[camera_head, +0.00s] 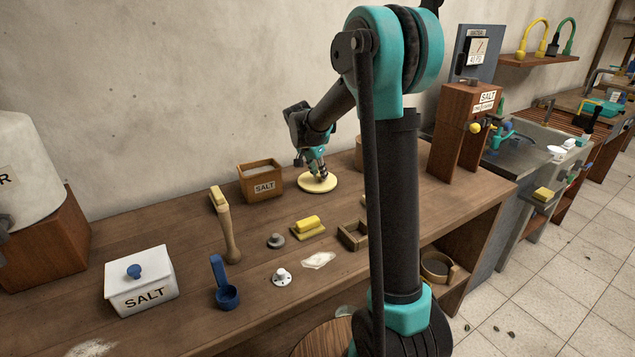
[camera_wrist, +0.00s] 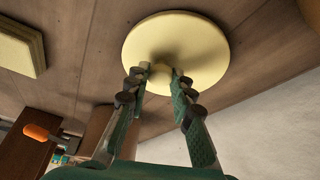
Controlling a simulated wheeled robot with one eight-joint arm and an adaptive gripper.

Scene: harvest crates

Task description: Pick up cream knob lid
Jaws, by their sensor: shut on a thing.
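The cream knob lid (camera_head: 305,184) is a flat round disc at the back of the wooden bench, right of the wooden SALT box. My gripper (camera_head: 318,174) is directly above it, pointing down at its middle. In the wrist view the lid (camera_wrist: 195,45) fills the upper middle, and the two fingers of my gripper (camera_wrist: 160,74) are closed on its small knob (camera_wrist: 160,70). The knob is partly hidden by the fingertips. I cannot tell whether the lid rests on the bench or is slightly off it.
The wooden SALT box (camera_head: 261,193) stands close left of the lid. A yellow sponge-like block (camera_head: 307,224), a grey knobbed disc (camera_head: 276,241) and a small wooden tray (camera_head: 353,236) lie in front. A white SALT box (camera_head: 141,290) stands at front left. The wall is close behind.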

